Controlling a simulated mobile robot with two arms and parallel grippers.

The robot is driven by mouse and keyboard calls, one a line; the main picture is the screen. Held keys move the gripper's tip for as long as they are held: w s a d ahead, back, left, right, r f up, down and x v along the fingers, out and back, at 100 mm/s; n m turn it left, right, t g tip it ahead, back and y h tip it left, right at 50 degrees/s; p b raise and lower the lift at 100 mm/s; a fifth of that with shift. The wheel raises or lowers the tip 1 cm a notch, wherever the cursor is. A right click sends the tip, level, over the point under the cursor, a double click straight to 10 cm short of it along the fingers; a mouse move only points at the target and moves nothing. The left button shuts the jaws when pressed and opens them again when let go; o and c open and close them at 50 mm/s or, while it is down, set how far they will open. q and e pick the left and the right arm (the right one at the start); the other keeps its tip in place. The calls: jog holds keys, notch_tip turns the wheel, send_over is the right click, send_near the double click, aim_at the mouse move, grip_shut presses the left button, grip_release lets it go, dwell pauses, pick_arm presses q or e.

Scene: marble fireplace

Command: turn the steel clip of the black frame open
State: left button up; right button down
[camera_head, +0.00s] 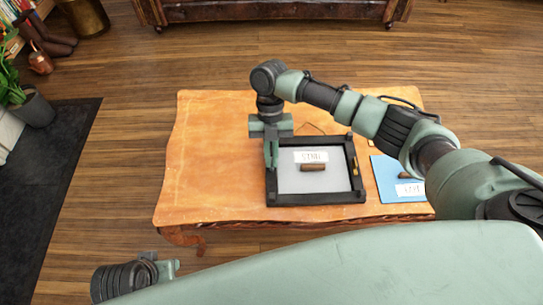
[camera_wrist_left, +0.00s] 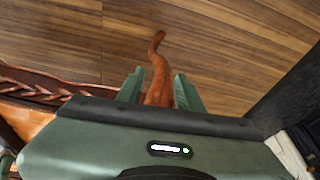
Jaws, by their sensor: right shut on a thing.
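The black frame (camera_head: 318,198) lies on the wooden table, with a grey panel inside that carries a white label and a brown block. A small brass-coloured clip (camera_head: 355,166) shows on its right rail. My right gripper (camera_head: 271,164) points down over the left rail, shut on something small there. The fingers hide it; from its place it appears to be the steel clip, which I cannot see itself. My left gripper (camera_head: 172,268) is low at the bottom left, away from the frame. In the left wrist view its fingers (camera_wrist_left: 159,90) are apart and empty.
The wooden table (camera_head: 215,160) has free room left of the frame. A blue board (camera_head: 386,177) with a label lies to the right, partly behind my right arm. A curved table leg (camera_wrist_left: 157,70) shows beyond my left fingers. A dark mat (camera_head: 50,190) lies on the floor.

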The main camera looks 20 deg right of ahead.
jog(key=c, duration=1.6)
grip_release()
